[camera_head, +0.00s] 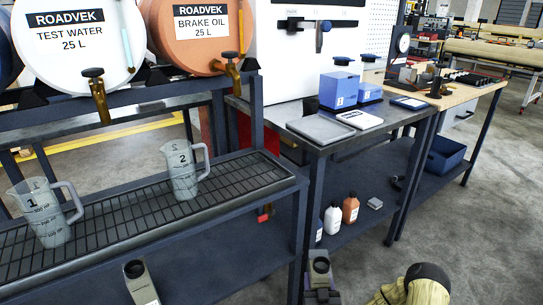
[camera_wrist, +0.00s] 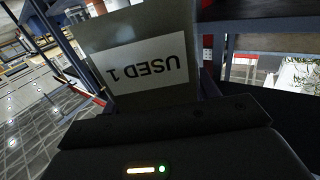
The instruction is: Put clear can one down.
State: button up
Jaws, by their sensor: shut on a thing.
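A grey can (camera_wrist: 130,40) with a white label reading "USED 1" fills the upper middle of the wrist view, upside down there. My gripper (camera_wrist: 165,115) is shut on it; the contact itself is mostly hidden behind the dark gripper body. In the head view, a small grey can with a round dark opening (camera_head: 320,268) shows at the bottom, right of centre, with dark gripper-like parts below it; it looks like the held one. A second grey can (camera_head: 136,278) with a round dark opening and a white label stands at the bottom left, its lower part cut off.
Jug 1 (camera_head: 42,215) and jug 2 (camera_head: 184,172) stand on the black drip grille (camera_head: 120,215) under the drums. A bench (camera_head: 345,135) bears blue boxes (camera_head: 338,90) and a grey tray (camera_head: 320,128). Bottles (camera_head: 350,208) stand on its lower shelf. Floor is open at right (camera_head: 470,210).

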jog(key=s+r+p, duration=0.2)
jog(key=r+p, duration=0.9)
jog(key=s+r+p, duration=0.3)
jog(key=r+p, duration=0.8)
jog(key=p, duration=0.1)
jog(key=s+r+p, duration=0.3)
jog(key=r+p, duration=0.8)
jog(key=p, duration=0.1)
jog(key=shift+s+r, duration=0.15)
jog(key=shift+s, duration=0.1)
jog(key=shift+a, duration=0.1)
